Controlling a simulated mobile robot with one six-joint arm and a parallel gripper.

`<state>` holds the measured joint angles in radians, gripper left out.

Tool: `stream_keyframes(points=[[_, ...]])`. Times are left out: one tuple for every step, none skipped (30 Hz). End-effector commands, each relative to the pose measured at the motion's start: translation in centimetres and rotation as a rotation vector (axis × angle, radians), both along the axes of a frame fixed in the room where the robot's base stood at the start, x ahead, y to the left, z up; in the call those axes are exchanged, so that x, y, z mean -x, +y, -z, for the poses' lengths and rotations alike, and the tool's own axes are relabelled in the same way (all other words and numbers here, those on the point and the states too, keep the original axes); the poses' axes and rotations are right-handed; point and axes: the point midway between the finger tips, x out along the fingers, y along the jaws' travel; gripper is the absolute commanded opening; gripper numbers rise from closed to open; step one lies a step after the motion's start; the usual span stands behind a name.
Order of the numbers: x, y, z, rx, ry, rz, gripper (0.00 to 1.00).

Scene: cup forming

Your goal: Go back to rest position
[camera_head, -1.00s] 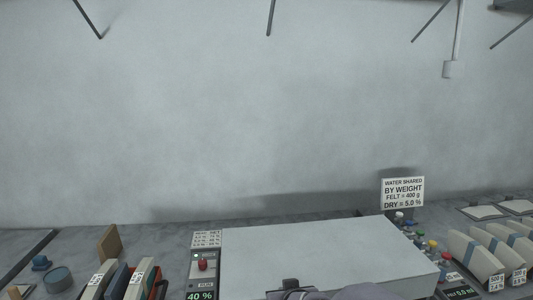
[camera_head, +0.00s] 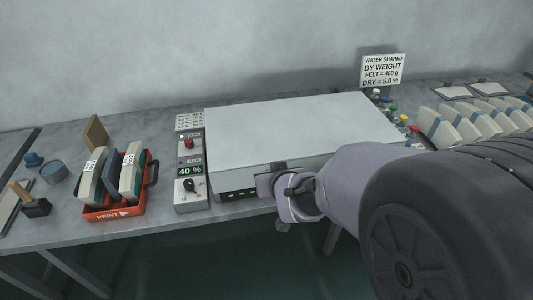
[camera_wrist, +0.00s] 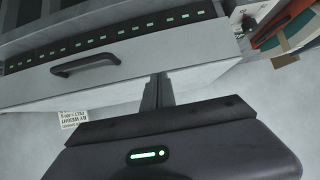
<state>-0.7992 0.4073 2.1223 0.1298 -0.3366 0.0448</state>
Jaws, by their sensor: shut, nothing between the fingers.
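My gripper (camera_head: 272,180) is at the front edge of the large pale box-shaped machine (camera_head: 290,125) on the bench. In the wrist view its fingers (camera_wrist: 158,92) are together with nothing between them. They point at the machine's pale front panel (camera_wrist: 120,65), which carries a dark handle (camera_wrist: 97,64) and a row of green lights. The fingers overlap the panel's edge in that view; I cannot tell if they touch it. My arm comes in from the right of the head view and hides part of the bench.
A red crate (camera_head: 112,213) marked PRINT holds several boards at the left. The control panel (camera_head: 190,172) reads 40 %. A sign (camera_head: 383,71) is at the back. Floor (camera_head: 200,265) shows before the bench.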

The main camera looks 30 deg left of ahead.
Motion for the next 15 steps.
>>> stream_keyframes(points=[[0.7,-0.6,0.2,0.001,-0.001,-0.001,0.0],[1.0,-1.0,0.4,0.0,0.0,0.0,0.0],[1.4,-1.4,0.5,-0.001,0.0,0.001,0.0],[1.6,-1.6,0.6,-0.002,-0.001,0.001,0.0],[1.7,-1.7,0.7,-0.003,-0.002,0.001,0.0],[1.9,-1.9,0.8,-0.002,-0.001,0.001,0.0],[2.0,-2.0,0.8,-0.003,-0.002,0.001,0.0],[2.0,-2.0,0.8,-0.003,-0.002,0.001,0.0],[2.0,-2.0,0.8,-0.003,-0.003,0.001,0.0],[1.9,-2.2,0.7,-0.004,-0.002,0.005,0.0],[1.7,-2.5,0.4,-0.004,0.001,0.014,0.0],[1.3,-3.7,-0.3,-0.006,0.012,0.042,0.0],[0.9,-5.0,-1.1,-0.007,0.025,0.074,0.0],[0.4,-6.9,-2.2,-0.01,0.043,0.117,0.0],[-0.1,-10.1,-3.8,-0.013,0.077,0.192,0.0]])
